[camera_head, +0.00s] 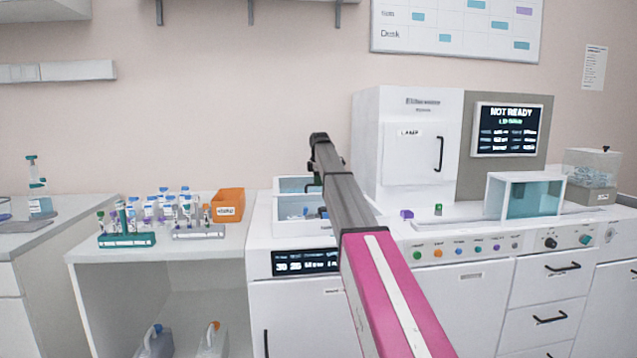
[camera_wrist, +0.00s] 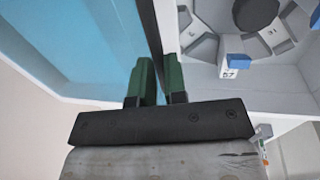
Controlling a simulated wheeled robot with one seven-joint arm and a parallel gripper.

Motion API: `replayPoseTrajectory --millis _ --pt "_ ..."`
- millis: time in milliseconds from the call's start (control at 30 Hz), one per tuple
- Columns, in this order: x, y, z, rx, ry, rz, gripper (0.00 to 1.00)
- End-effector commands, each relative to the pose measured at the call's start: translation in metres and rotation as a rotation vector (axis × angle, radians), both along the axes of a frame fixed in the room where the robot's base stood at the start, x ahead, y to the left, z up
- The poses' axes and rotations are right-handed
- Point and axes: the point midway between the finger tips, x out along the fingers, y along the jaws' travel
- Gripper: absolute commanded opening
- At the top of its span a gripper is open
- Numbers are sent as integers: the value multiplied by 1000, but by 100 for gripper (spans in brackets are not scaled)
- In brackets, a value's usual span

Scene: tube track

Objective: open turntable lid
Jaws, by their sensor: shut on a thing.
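The turntable lid, a blue clear panel in a pale frame (camera_wrist: 75,45), fills the left of the wrist view. In the head view the lid (camera_head: 293,185) stands raised at the back of the white turntable unit (camera_head: 290,235). My gripper (camera_wrist: 158,80), with green fingertips, is shut on the dark strip along the lid's edge; the exact grip is partly hidden by the fingers. To the right, the turntable (camera_wrist: 215,25) shows uncovered, with grey slots, a dark hub and blue-topped pieces. My arm hides part of the unit in the head view.
An orange bin (camera_head: 228,205) and racks of tubes (camera_head: 127,240) stand on the left bench. A white cabinet (camera_head: 405,140) and a screen reading NOT READY (camera_head: 506,130) stand right of my arm. A teal-fronted box (camera_head: 533,200) sits on the right counter.

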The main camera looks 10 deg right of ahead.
Motion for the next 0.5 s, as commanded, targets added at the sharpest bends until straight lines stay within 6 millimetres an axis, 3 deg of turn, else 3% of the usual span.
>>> replayPoseTrajectory --millis 33,100,500 --pt "0 0 0 0 1 0 22" --pt "0 0 0 0 1 0 38" --pt "-2 0 9 0 -1 0 38"
